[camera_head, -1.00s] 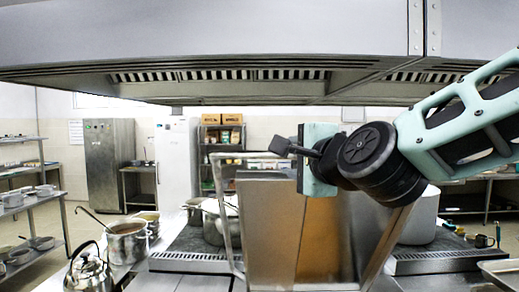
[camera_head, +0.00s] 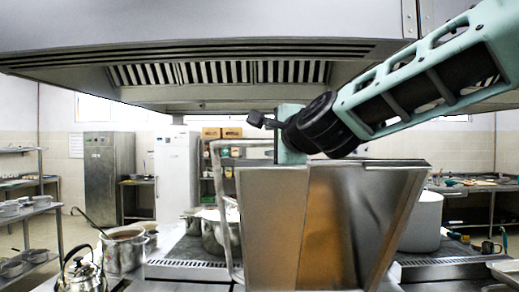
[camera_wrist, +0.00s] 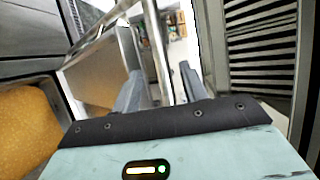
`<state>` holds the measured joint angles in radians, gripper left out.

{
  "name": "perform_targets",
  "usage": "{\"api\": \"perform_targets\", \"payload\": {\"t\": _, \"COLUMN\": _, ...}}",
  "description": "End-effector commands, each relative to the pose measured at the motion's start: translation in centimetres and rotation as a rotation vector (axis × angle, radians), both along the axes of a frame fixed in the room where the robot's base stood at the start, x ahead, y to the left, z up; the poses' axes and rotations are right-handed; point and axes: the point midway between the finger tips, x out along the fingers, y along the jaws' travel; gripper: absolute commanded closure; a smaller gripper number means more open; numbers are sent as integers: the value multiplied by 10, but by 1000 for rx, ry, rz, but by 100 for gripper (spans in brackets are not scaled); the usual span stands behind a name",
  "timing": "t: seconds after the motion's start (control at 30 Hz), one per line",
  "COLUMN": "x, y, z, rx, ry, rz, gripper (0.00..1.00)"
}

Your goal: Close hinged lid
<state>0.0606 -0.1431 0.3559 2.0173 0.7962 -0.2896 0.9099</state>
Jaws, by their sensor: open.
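The hinged lid (camera_head: 275,225) is a large, brushed-metal, box-like panel. It stands raised in the middle of the head view, with a golden reflection on its face. A tubular metal handle (camera_head: 219,195) runs along its left side. My gripper (camera_head: 262,120) is at the lid's upper left edge, near the top of the handle, pointing left. In the wrist view my gripper (camera_wrist: 160,90) is open, with a metal bar (camera_wrist: 158,45) passing between its two grey fingers. I cannot tell whether either finger touches the bar. The pan under the lid is mostly hidden.
An extractor hood (camera_head: 200,55) hangs low above my arm. A steel pot with a ladle (camera_head: 122,250) and a kettle (camera_head: 83,275) stand at the left. A large pot (camera_head: 422,222) stands right of the lid, and more pots sit behind it.

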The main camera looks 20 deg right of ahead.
Motion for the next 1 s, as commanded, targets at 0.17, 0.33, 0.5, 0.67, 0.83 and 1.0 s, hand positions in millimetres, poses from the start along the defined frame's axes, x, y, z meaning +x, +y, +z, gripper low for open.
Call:
{"api": "perform_targets", "payload": {"t": 0.17, "x": 37, "y": 3, "z": -2, "rx": 1, "ry": 3, "rz": 0, "gripper": 57}}
{"api": "perform_targets", "payload": {"t": 0.33, "x": 63, "y": 5, "z": -5, "rx": 1, "ry": 3, "rz": 0, "gripper": 57}}
{"api": "perform_targets", "payload": {"t": 0.5, "x": 77, "y": 6, "z": -6, "rx": -1, "ry": 1, "rz": 0, "gripper": 57}}
{"api": "perform_targets", "payload": {"t": 0.67, "x": 82, "y": 7, "z": -8, "rx": -1, "ry": 1, "rz": 0, "gripper": 57}}
{"api": "perform_targets", "payload": {"t": 0.83, "x": 82, "y": 7, "z": -8, "rx": -1, "ry": 1, "rz": 0, "gripper": 57}}
{"api": "perform_targets", "payload": {"t": 1.0, "x": 81, "y": 7, "z": -8, "rx": -1, "ry": 1, "rz": 0, "gripper": 93}}
